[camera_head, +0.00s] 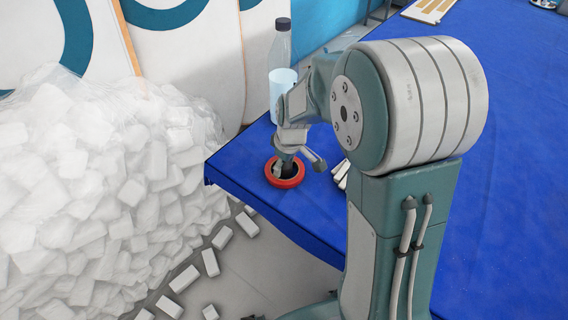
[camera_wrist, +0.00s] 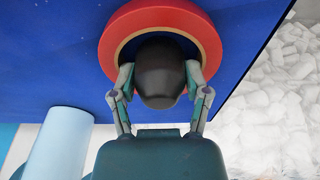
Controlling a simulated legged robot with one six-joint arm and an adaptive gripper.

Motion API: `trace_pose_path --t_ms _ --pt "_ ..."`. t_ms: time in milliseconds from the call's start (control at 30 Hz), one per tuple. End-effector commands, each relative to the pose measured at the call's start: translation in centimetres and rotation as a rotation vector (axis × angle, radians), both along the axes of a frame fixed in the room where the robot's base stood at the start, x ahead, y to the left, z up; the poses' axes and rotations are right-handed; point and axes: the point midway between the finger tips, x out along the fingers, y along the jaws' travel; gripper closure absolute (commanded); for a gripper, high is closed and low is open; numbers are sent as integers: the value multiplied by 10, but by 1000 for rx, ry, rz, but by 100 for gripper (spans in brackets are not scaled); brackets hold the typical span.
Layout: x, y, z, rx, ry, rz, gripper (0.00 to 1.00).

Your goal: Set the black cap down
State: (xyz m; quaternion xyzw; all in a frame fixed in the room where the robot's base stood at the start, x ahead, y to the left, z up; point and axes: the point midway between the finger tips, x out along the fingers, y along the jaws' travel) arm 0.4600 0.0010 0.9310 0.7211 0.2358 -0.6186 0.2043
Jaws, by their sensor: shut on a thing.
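The black cap (camera_wrist: 160,75) is a dark rounded piece between the two fingers of my gripper (camera_wrist: 161,92) in the wrist view. My gripper is shut on it. The cap is in front of a red ring (camera_wrist: 124,28), over the ring's opening. In the head view my gripper (camera_head: 285,170) points down at the red ring (camera_head: 272,178), near the corner of the blue table. The cap is mostly hidden there by my gripper. I cannot tell whether the cap touches the table inside the ring.
A bottle with a pale label (camera_head: 281,80) stands behind my gripper on the blue table (camera_head: 515,200). White pieces (camera_head: 341,175) lie right of the ring. The table's edge is close on the left, with a heap of white blocks (camera_head: 90,190) beyond.

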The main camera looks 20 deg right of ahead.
Motion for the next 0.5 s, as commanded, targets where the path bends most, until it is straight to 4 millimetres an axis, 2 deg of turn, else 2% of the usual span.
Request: trace_pose_path --t_ms 33,100,500 --pt "0 0 -1 -1 1 0 30" --pt "0 0 -1 0 0 0 4" --pt "0 0 0 0 0 0 4"
